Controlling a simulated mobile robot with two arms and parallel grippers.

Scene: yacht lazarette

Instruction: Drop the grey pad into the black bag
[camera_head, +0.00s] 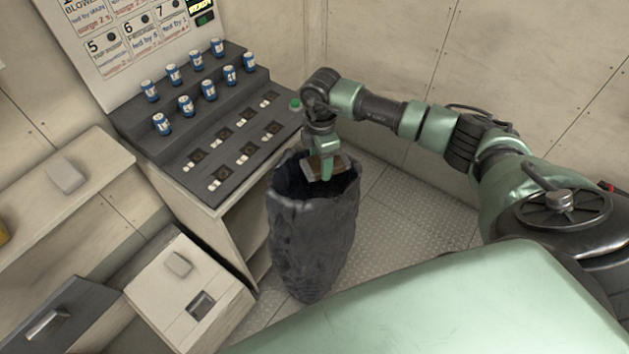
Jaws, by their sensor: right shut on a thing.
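The black bag (312,240) stands upright and open on the floor, in the middle of the camera_head view. My right gripper (325,170) points down over the bag's mouth. It is shut on a flat pad (341,163), which looks grey-brown and is held roughly level at the opening. The fingers hide part of the pad, and I cannot tell whether it touches the bag's rim. The inside of the bag is dark. My left gripper is out of view.
A stepped dark panel (205,165) with several blue-and-white cylinders is left of the bag. Small pale blocks lie on a shelf (67,175) and a low cabinet (179,263) at left. Bare metal floor (400,225) lies right of the bag.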

